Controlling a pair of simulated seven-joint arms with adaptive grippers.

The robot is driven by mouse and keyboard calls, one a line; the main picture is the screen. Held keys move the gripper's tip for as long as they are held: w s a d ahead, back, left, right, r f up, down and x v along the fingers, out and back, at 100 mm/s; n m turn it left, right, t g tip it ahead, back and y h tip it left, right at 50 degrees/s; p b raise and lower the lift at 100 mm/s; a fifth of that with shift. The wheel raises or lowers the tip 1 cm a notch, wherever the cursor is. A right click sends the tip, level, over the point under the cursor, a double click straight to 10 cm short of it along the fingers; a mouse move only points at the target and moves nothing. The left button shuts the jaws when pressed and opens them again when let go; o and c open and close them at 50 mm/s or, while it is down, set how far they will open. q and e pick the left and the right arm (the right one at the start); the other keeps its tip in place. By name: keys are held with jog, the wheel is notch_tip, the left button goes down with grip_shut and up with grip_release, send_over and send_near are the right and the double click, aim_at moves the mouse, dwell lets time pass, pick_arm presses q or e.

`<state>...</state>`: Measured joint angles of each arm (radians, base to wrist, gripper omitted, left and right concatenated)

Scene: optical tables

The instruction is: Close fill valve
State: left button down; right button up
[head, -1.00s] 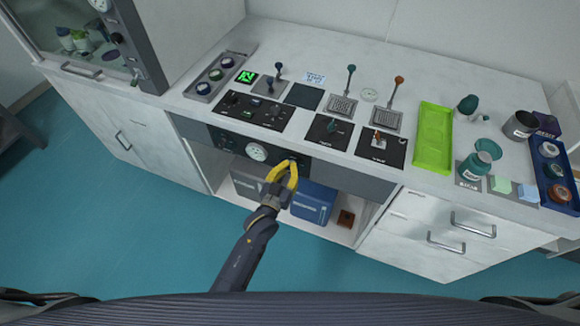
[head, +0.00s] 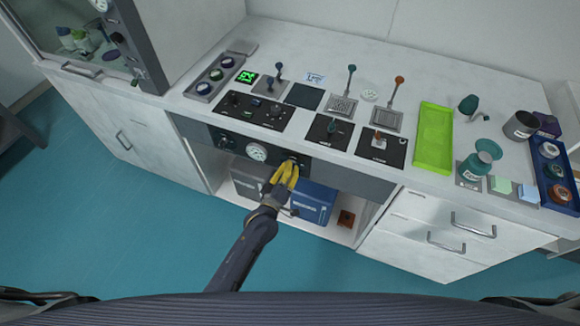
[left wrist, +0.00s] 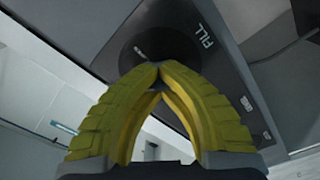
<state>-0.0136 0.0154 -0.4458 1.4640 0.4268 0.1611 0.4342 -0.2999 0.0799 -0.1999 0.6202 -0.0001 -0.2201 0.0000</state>
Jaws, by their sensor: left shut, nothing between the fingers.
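The fill valve (left wrist: 160,42) is a dark round fitting on the grey front panel, beside a white FILL label (left wrist: 207,30) in the left wrist view. In the head view the valve (head: 297,158) is at the panel's right part, partly hidden by my fingers. My left gripper (head: 290,166) has yellow fingers and is just in front of and below the valve. In the left wrist view its fingertips (left wrist: 158,68) meet at the valve's lower edge, with nothing between them. I cannot tell whether they touch the valve. My right gripper is not in view.
A white dial gauge (head: 257,152) is left of the valve on the same panel. Below is an open shelf with a blue box (head: 313,203). The counter above holds levers, a green tray (head: 434,138) and a teal jar (head: 480,160). The floor in front is clear.

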pick_arm(q)
jog(key=n, duration=0.3)
jog(key=shift+w+a+r+n, duration=0.1)
jog(key=shift+n, duration=2)
jog(key=c, duration=0.9)
grip_release()
jog(key=shift+f, duration=0.2)
jog(key=v, duration=1.2)
